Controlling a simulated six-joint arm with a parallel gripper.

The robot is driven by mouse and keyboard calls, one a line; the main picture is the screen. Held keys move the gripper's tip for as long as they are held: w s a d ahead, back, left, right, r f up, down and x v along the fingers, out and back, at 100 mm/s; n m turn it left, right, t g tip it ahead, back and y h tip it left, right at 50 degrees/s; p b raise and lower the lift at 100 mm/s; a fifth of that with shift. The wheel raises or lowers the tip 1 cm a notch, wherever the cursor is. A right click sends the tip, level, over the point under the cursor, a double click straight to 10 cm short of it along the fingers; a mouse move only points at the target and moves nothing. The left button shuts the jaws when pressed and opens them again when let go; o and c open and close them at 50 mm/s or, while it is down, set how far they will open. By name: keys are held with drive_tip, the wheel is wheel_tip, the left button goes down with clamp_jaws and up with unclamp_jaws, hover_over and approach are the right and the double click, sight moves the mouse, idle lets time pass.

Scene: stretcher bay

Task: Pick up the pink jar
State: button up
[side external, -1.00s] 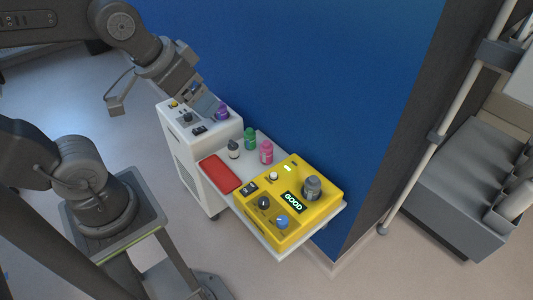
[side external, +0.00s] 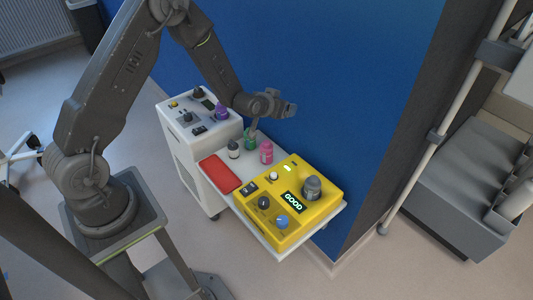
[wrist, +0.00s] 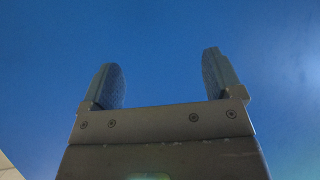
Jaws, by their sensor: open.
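The pink jar (side external: 266,153) stands upright on the white shelf (side external: 283,251), between the green jar and the yellow device in the side view. My gripper (side external: 291,109) is above and behind the jars, apart from the pink jar and turned toward the blue wall. In the wrist view my gripper (wrist: 164,80) has its two fingers wide apart with nothing between them. The wrist view shows only blue wall beyond the fingers, and no jar.
A green jar (side external: 250,140) and a white jar (side external: 234,150) stand left of the pink jar. A yellow device (side external: 273,228) with a grey jar (side external: 312,188) is to its right. A red pad (side external: 220,173) lies in front. A purple jar (side external: 222,111) stands on the white cabinet. The blue wall (side external: 340,90) is close behind.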

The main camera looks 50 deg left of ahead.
drive_tip(key=s+a+f+t+y, duration=0.1)
drive_tip(key=a+f, duration=0.2)
drive_tip(key=f, duration=0.9)
drive_tip(key=n+t+y, duration=0.1)
drive_tip(key=y, duration=0.1)
approach(266, 143)
drive_tip(key=w+a, duration=0.1)
drive_tip(key=w, duration=0.2)
drive_tip(key=shift+s+f+x, duration=0.1)
drive_tip(key=shift+f+x, duration=0.1)
drive_tip(key=shift+x, duration=1.05)
drive_tip(key=shift+s+f+x, duration=0.1)
drive_tip(key=shift+f+x, duration=0.05)
drive_tip(key=shift+x, duration=1.15)
drive_tip(key=shift+f+x, duration=0.2)
drive_tip(key=shift+x, duration=1.05)
drive_tip(key=c, duration=1.3)
drive_tip(key=shift+r, duration=0.1)
